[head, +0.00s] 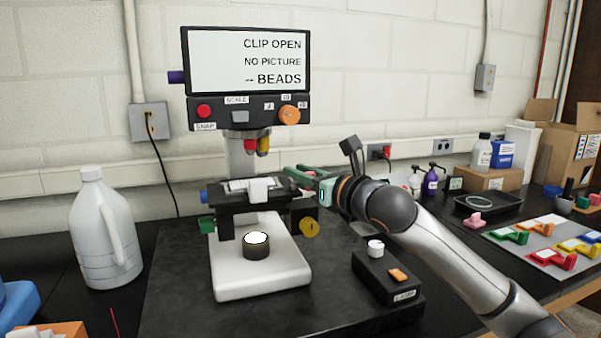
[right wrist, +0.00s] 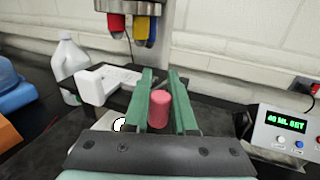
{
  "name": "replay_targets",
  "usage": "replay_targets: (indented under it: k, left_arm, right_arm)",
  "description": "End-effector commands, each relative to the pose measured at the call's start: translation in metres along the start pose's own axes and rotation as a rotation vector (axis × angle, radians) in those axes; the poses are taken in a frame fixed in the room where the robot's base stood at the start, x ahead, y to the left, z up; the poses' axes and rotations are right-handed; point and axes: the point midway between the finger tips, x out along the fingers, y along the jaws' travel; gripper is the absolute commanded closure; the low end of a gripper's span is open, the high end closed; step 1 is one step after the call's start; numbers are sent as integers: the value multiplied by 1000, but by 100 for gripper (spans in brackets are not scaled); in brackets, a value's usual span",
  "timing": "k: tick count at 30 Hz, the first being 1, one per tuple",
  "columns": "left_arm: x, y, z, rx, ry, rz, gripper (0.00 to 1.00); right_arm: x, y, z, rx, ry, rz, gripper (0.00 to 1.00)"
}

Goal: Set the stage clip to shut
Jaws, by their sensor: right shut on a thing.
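The microscope's screen (head: 250,60) reads "CLIP OPEN", "NO PICTURE" and "-- BEADS". Its dark stage (head: 240,200) carries a white clip piece (head: 259,189), also seen in the right wrist view (right wrist: 96,86). My right gripper (head: 303,176) is at the right side of the stage. In the right wrist view its green fingers (right wrist: 162,78) are shut on a pink-red knob (right wrist: 162,107). The knob is hidden in the head view, and how it joins the clip is not clear. My left gripper is not in view.
Objective lenses (head: 257,145) hang just above the stage. A white jug (head: 103,230) stands left. A unit reading "40 ML SET" (right wrist: 285,124) is right in the wrist view.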

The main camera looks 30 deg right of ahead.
Motion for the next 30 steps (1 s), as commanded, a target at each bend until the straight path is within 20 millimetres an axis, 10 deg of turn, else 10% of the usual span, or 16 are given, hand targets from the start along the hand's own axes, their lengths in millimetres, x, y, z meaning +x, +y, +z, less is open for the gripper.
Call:
replay_targets:
  k: [30]
  left_arm:
    - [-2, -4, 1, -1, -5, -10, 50]
  right_arm:
    - [4, -6, 1, 4, -2, 280, 100]
